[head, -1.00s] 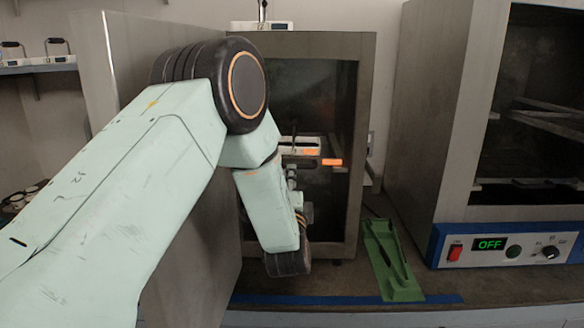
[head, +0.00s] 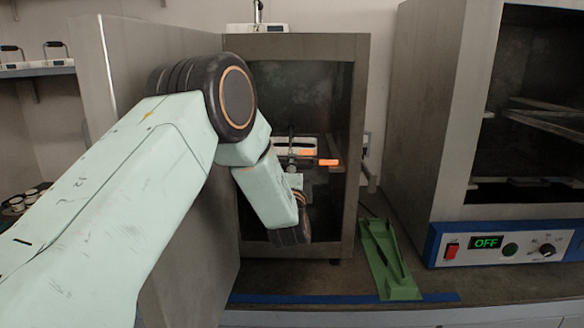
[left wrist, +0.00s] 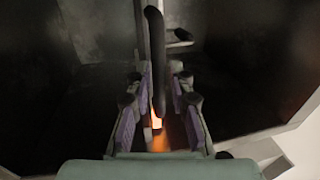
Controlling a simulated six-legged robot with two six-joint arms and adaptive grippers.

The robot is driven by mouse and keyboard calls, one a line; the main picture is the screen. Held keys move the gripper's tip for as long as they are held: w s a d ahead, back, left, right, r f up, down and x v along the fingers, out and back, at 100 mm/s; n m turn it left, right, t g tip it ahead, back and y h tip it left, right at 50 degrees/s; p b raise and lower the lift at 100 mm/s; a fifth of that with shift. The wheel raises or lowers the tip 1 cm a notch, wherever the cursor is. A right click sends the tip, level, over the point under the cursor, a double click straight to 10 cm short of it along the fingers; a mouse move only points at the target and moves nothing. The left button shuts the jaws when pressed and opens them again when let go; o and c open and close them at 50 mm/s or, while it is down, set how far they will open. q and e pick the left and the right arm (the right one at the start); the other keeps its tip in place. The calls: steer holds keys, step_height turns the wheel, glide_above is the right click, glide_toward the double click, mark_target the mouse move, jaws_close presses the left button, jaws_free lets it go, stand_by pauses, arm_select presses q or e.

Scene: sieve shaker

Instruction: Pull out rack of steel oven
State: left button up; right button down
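The steel oven (head: 357,150) stands left of centre in the head view, its door (head: 120,70) swung open to the left. My left gripper (head: 295,160) is at the oven's opening, partly hidden by my own wrist. A pale piece with a dark bar and orange-marked ends (head: 328,162) shows beside it; I cannot tell which parts belong to the rack. In the left wrist view, my left gripper (left wrist: 160,85) has its purple-padded fingers apart, with a dark bar (left wrist: 154,50) between them. Firm contact on both sides is not clear. My right gripper is out of view.
A second oven (head: 410,130) with its display reading OFF stands to the right. A green holder (head: 388,262) lies on the bench between the ovens. A small white device (head: 257,28) sits on top of the steel oven. The bench front is clear.

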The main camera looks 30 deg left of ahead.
arm_select(q)
steer(key=shift+a+f, duration=0.1)
steer(key=shift+a, duration=0.1)
jaws_close()
steer(key=shift+d, duration=0.1)
